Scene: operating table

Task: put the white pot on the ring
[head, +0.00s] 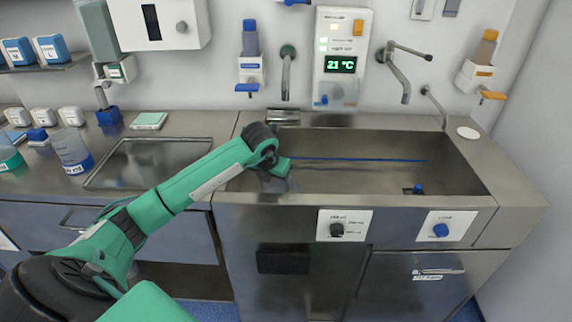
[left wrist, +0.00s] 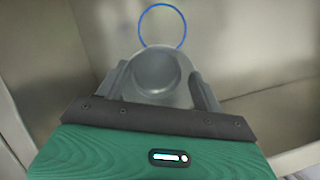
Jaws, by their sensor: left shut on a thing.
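My left gripper (head: 277,181) reaches down into the left end of the sink. In the left wrist view its two fingers (left wrist: 160,88) are shut on the sides of a round pot (left wrist: 157,70), which looks grey in the shade. The pot's open mouth faces the camera. A thin blue ring (left wrist: 185,30) lies on the sink floor just beyond the pot. The pot partly overlaps the ring's near edge in this view; whether they touch, I cannot tell. In the head view my arm and the sink's front wall hide the ring and most of the pot.
The steel sink (head: 478,180) has a blue strip (head: 360,160) along its back and a small blue-topped part (head: 418,188) at its right. A tap (head: 404,72) hangs above. A shallow basin (head: 150,165) and a labelled jar (head: 72,150) stand left.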

